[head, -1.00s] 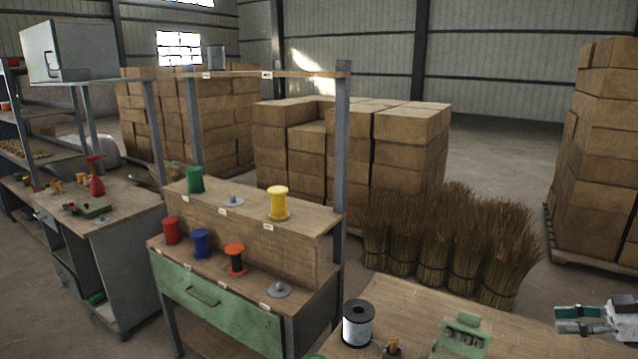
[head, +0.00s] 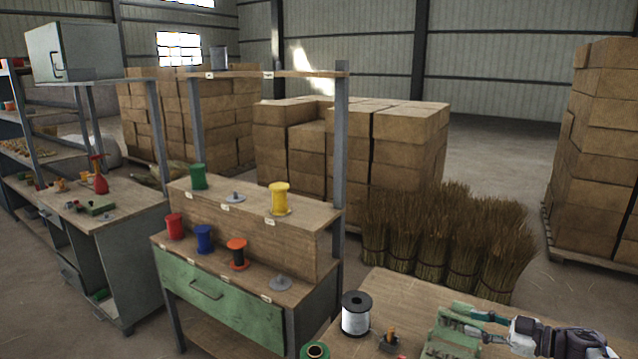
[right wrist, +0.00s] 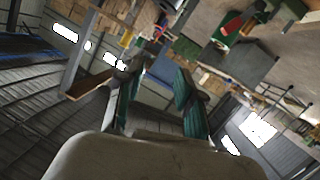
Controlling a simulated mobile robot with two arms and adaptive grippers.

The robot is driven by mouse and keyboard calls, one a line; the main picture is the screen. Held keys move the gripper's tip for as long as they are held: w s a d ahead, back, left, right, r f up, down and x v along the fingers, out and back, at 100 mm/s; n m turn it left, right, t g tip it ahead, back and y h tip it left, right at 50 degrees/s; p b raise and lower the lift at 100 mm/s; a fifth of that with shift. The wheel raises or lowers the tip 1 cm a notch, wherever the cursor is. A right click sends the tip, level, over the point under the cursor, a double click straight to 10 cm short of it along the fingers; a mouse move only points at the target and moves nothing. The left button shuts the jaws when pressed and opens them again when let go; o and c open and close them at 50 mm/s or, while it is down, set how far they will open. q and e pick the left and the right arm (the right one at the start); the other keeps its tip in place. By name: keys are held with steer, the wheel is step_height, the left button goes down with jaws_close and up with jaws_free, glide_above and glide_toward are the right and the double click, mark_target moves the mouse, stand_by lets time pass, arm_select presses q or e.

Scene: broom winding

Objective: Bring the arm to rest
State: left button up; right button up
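My right gripper (head: 466,321) reaches in from the right edge in the head view, over the wooden table (head: 400,286) at the front. Its teal-lined fingers are near a green device (head: 446,341) on that table; I cannot tell whether they touch it. In the right wrist view the gripper (right wrist: 156,82) has its two fingers apart with nothing between them. The wrist view is strongly tilted. My left gripper is not in view.
A black-rimmed spool with pale wire (head: 355,316) stands on the front table. A green-drawer bench (head: 222,302) holds several coloured spools. Broom bundles (head: 455,240) stand behind the table. Stacked boxes (head: 405,148) are farther back.

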steer(key=s+a+f+m+t+h, duration=0.2)
steer(key=s+a+f+m+h, duration=0.15)
steer(key=a, duration=0.55)
steer(key=s+a+f+m+t+h, duration=0.25)
steer(key=a+f+m+h, duration=0.2)
steer(key=a, duration=0.45)
steer(key=s+d+f+m+g+h, duration=0.15)
steer(key=s+g, duration=0.45)
steer(key=s, duration=1.1)
steer(key=s+f+m+g+h, duration=0.2)
steer(key=s+g, duration=0.3)
steer(key=s, duration=1.3)
step_height(320, 180, down, 34)
steer(key=s+g+b, duration=0.2)
steer(key=b, duration=0.4)
arm_select(q)
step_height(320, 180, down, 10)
steer(key=b, duration=0.4)
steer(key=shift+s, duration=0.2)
arm_select(e)
steer(key=s+d+f, duration=0.3)
steer(key=s+f, duration=1.2)
steer(key=f, duration=0.3)
steer(key=shift+s+n+g, duration=0.15)
steer(key=shift+n+g, duration=0.2)
steer(key=shift+n, duration=0.1)
